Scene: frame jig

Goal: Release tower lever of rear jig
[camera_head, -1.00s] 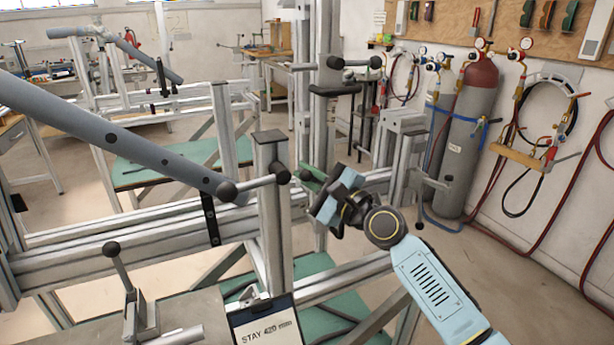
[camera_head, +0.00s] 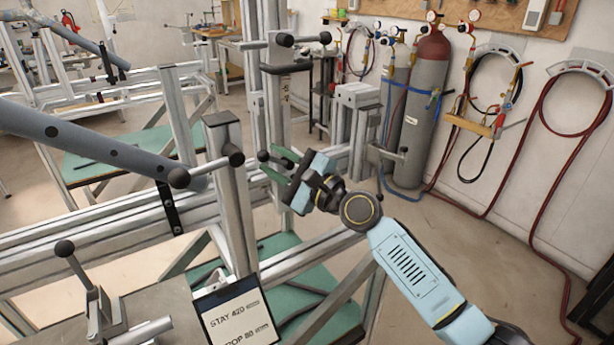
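A metal tower post (camera_head: 229,185) with a dark cap stands at the near frame. A bar lever (camera_head: 208,168) with black end knobs crosses it. Another black-knobbed lever (camera_head: 264,156) shows just right of the post, at the fingers of my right gripper (camera_head: 281,165). The two green fingers are spread, with the lever's end at or between them; contact cannot be told. A further knobbed lever (camera_head: 298,40) sits higher on the tall rear column (camera_head: 263,95). Which lever belongs to the rear jig is not clear. My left gripper is not in view.
A grey tube (camera_head: 85,140) lies across the near frame at left. A sign (camera_head: 235,315) reading "STAY 420" stands at the front. A clamp (camera_head: 95,300) is at lower left. Gas cylinders (camera_head: 421,110) and hoses line the right wall. Floor is open right of my arm.

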